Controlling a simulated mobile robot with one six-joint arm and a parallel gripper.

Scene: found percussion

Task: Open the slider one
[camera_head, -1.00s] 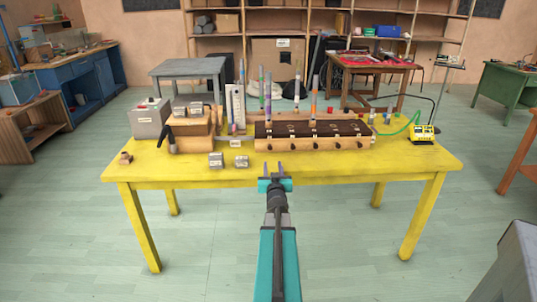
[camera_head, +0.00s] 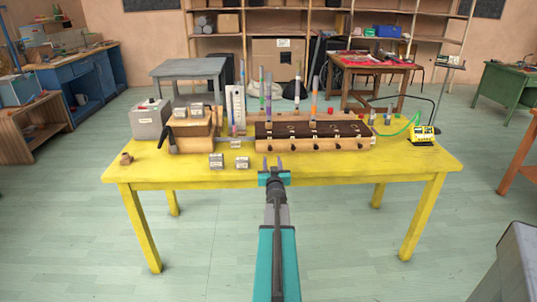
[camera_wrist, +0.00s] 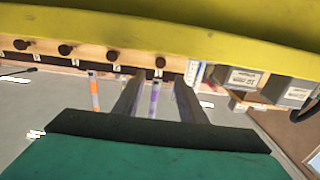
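A long wooden box (camera_head: 345,145) with a dark top stands on the yellow table. Several dark round knobs line its front, with small pale labels that I cannot read. I cannot tell for sure which part is slider one. The leftmost knob (camera_head: 269,147) also shows in the wrist view (camera_wrist: 160,62), in line with the gap between my fingers. My gripper (camera_head: 273,162) is at the table's front edge, short of that knob and apart from it. In the wrist view my gripper (camera_wrist: 158,88) has its fingers apart, with nothing held.
Coloured upright sticks (camera_head: 268,92) rise behind and in the box. Two small grey blocks (camera_head: 216,161) lie left of my gripper. A wooden box with a dark handle (camera_head: 195,132) stands further left. A yellow device (camera_head: 423,134) is at the right. The right front of the table (camera_head: 385,162) is clear.

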